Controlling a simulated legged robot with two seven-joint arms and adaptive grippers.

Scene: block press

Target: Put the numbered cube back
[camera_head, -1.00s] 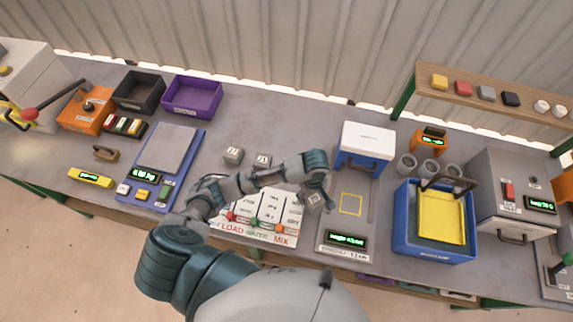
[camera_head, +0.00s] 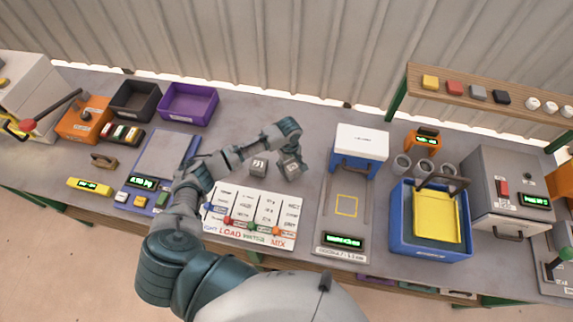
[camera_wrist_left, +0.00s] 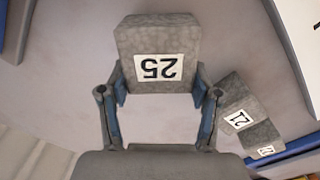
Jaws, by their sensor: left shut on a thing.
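My left gripper (camera_head: 288,157) is shut on a grey cube (camera_head: 293,171) at the middle of the table. In the left wrist view the gripper (camera_wrist_left: 160,88) has a finger on each side of the cube (camera_wrist_left: 158,45), whose white label reads 25. I cannot tell whether this cube touches the table. A second grey cube (camera_head: 259,167) stands just left of it, apart from it. In the left wrist view a cube labelled 21 (camera_wrist_left: 231,98) and another labelled cube (camera_wrist_left: 262,138) stand to the right. My arm hides one of these in the head view. My right gripper is not in view.
A white board with coloured sliders (camera_head: 290,241) lies in front of the gripper. A blue-and-white press (camera_head: 361,143) and its grey plate with a yellow square (camera_head: 343,225) stand to the right. A scale (camera_head: 165,150) lies left. The table behind the gripper is clear.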

